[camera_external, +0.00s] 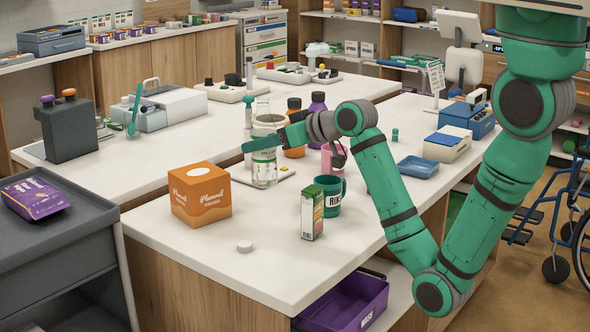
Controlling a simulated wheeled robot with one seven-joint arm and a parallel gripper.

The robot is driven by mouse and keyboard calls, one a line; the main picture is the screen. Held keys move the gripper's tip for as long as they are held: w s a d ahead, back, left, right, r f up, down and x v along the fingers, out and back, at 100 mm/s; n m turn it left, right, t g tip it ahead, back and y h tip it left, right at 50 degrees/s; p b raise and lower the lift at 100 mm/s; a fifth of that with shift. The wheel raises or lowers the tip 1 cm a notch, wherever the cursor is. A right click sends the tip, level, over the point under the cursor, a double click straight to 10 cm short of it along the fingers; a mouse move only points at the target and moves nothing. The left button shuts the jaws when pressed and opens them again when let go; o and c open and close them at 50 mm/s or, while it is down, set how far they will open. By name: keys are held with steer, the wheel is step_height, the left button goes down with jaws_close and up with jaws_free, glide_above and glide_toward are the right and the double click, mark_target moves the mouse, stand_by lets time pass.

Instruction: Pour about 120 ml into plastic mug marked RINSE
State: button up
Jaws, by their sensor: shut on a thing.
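The green mug marked RINSE (333,203) stands upright on the counter, partly hidden by a small green and white carton (312,212) in front of it. My gripper (264,141) reaches in from the right and is shut around a clear labelled bottle (264,172), left of and behind the mug. The bottle is upright, and its base is at or just above a flat pale pad (286,174); I cannot tell whether it touches. The liquid level in the bottle and the inside of the mug are not clear.
A pink mug (327,160) and orange (294,110) and purple (318,103) bottles stand close behind. An orange tissue box (200,194) is at left, a white lid (244,247) in front. A blue tray (418,167) lies right. The counter's front left is mostly free.

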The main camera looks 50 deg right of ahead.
steer(key=d+r+v, duration=0.1)
steer(key=v, duration=0.8)
steer(key=shift+w, duration=0.2)
steer(key=shift+d, duration=0.1)
